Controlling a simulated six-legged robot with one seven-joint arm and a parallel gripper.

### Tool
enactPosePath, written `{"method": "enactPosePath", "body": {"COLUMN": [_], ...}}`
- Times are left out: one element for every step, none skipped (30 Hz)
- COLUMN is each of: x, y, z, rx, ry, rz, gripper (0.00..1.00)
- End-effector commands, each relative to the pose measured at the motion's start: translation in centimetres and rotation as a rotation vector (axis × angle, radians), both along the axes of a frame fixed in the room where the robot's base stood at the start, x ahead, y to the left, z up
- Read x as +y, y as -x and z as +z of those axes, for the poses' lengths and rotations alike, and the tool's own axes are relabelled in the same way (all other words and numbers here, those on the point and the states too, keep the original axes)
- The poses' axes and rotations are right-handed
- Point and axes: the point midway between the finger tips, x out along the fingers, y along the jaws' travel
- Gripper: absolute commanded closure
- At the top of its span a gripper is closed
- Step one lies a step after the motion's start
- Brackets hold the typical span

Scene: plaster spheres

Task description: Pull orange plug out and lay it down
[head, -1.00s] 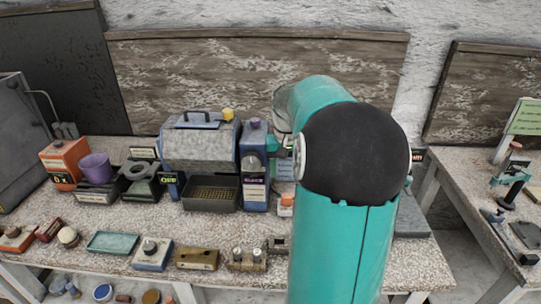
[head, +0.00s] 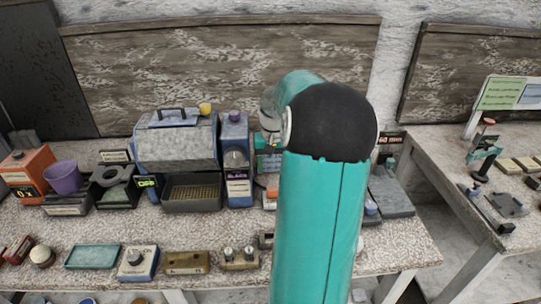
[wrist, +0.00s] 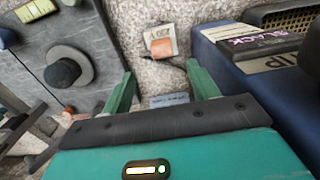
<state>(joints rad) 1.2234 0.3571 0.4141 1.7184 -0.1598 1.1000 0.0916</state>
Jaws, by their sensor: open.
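The orange plug (wrist: 161,46) sits in a small white socket block (wrist: 158,29) on the speckled bench, at the upper middle of the wrist view. In the head view the plug (head: 272,192) shows only in part, just left of my arm. My gripper (wrist: 163,72) is open and empty. Its two green fingers point toward the plug, which appears beyond the gap between the fingertips, with no contact visible. In the head view my arm hides most of the gripper and the bench behind it.
A blue machine (wrist: 262,75) stands close to the right finger in the wrist view. A grey plate with a round black knob (wrist: 68,65) lies on the left. Several small boxes line the bench front, including a green tray (head: 92,257). A second bench (head: 480,190) stands right.

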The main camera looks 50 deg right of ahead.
Motion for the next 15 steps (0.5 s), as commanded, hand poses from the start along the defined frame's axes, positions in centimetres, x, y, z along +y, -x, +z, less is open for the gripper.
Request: {"method": "enactPosePath", "body": {"x": [0.1,0.1,0.1,0.1,0.1,0.1,0.1,0.0,0.1,0.1,0.1,0.1,0.1,0.0,0.0], "y": [0.0,0.0,-0.1,-0.1,-0.1,-0.1,-0.2,-0.2,-0.2,-0.3,-0.3,-0.3,-0.4,-0.4,-0.4], "z": [-1.1,-1.6,-2.4,-2.9,-3.4,-4.2,-4.7,-5.2,-6.0,-6.5,-7.0,-7.5,-8.0,-8.3,-8.7], "rx": [0.000,0.000,0.000,0.001,0.000,0.000,0.000,0.000,0.001,0.000,-0.001,0.000,0.000,-0.001,-0.001], "ry": [-0.004,-0.005,-0.004,-0.004,-0.004,-0.005,-0.004,-0.003,-0.004,-0.005,-0.003,-0.003,-0.003,-0.002,-0.002], "rz": [0.000,0.000,0.001,0.002,0.002,0.001,0.000,0.001,0.001,0.001,0.001,0.001,0.001,0.001,0.001], "gripper": [0.40,0.40,0.40,0.40,0.40,0.40,0.40,0.40,0.40,0.40,0.40,0.40,0.40,0.40,0.40]}}
